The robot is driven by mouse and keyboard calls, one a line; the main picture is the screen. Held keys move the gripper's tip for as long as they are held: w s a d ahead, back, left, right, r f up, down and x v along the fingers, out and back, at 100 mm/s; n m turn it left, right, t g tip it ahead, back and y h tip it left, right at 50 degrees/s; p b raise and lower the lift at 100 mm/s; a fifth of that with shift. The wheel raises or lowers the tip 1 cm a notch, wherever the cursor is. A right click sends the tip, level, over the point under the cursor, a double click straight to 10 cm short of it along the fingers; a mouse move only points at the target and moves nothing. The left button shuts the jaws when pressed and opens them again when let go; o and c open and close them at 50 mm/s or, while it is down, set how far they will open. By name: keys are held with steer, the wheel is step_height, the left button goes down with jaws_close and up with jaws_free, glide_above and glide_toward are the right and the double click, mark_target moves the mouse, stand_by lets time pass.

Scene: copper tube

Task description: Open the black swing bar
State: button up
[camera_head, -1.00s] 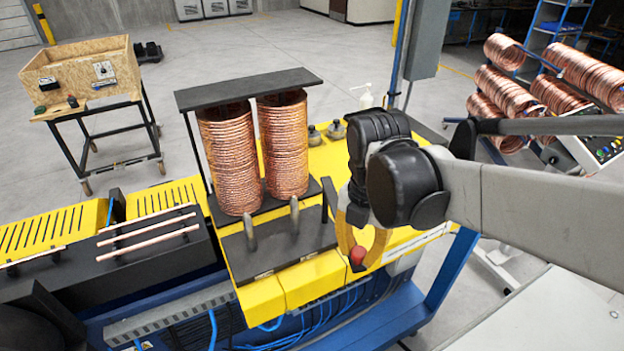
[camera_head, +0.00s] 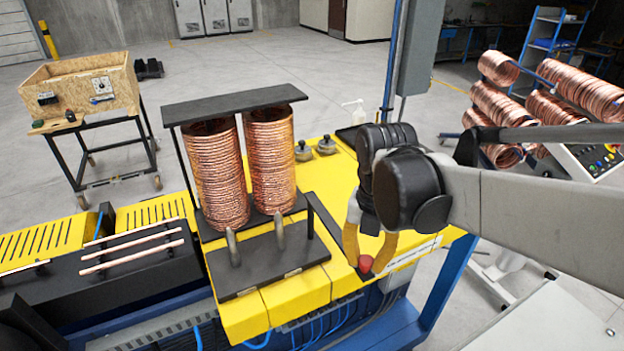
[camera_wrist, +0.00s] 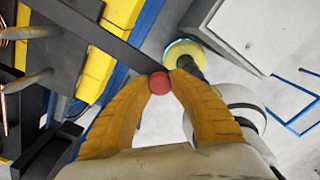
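The black swing bar (camera_head: 327,222) runs from beside the copper coils toward the front right of the yellow machine top. In the wrist view the bar (camera_wrist: 100,38) comes in from the upper left and ends at a red knob (camera_wrist: 159,83). The knob also shows in the head view (camera_head: 365,263), near the yellow top's front edge. My gripper (camera_wrist: 161,77) has its two yellow fingers bowed around, with the tips against both sides of the knob. In the head view my gripper (camera_head: 366,258) partly hides the bar's end.
Two upright copper coils (camera_head: 216,175) stand under a black top plate (camera_head: 235,103), left of the bar. A black plate with two metal pins (camera_head: 268,262) lies in front of them. Two small knobs (camera_head: 326,145) stand behind. Open floor lies beyond.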

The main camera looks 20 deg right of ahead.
steer(key=o, duration=0.5)
step_height(320, 180, up, 12)
stand_by(0.3)
